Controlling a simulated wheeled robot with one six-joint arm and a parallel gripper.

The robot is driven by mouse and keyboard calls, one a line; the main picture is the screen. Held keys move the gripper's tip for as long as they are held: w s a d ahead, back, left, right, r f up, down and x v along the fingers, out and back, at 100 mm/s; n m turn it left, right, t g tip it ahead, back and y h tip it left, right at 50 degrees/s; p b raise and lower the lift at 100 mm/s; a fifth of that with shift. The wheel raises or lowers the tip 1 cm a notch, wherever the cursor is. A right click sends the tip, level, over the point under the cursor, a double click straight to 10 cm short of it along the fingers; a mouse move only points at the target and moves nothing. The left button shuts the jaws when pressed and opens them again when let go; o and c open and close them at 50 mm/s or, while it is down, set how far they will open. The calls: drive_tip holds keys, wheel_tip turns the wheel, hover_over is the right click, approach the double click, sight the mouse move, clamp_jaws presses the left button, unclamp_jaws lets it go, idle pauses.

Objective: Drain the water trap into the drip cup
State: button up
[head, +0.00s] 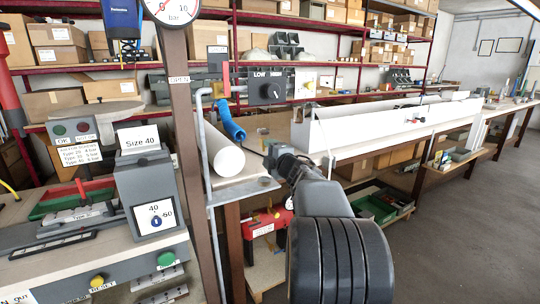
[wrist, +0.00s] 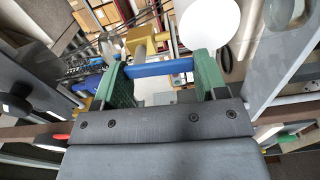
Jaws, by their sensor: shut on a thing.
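In the wrist view my gripper (wrist: 158,72) has two green fingers on either side of a blue bar (wrist: 157,68), and is shut on it. A yellow, brass-like fitting (wrist: 146,40) sits just beyond the bar; I cannot tell if the two are joined. In the head view my gripper (head: 268,143) is small and partly hidden by my wrist, beside the right end of a white tube. A small yellow part (head: 262,131) shows just past it. I cannot clearly make out the water trap or the drip cup in either view.
A brown post (head: 187,150) with a pressure gauge (head: 172,10) and an OPEN label stands left of my arm. The long white machine (head: 390,125) stands right; the floor at right is free.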

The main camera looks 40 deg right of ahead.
drive_tip(key=o, duration=0.9)
drive_tip(key=shift+o, duration=0.2)
drive_tip(key=s+a+p, duration=0.1)
drive_tip(key=s+a, duration=0.1)
drive_tip(key=s, duration=1.1)
drive_tip(key=shift+s, duration=0.35)
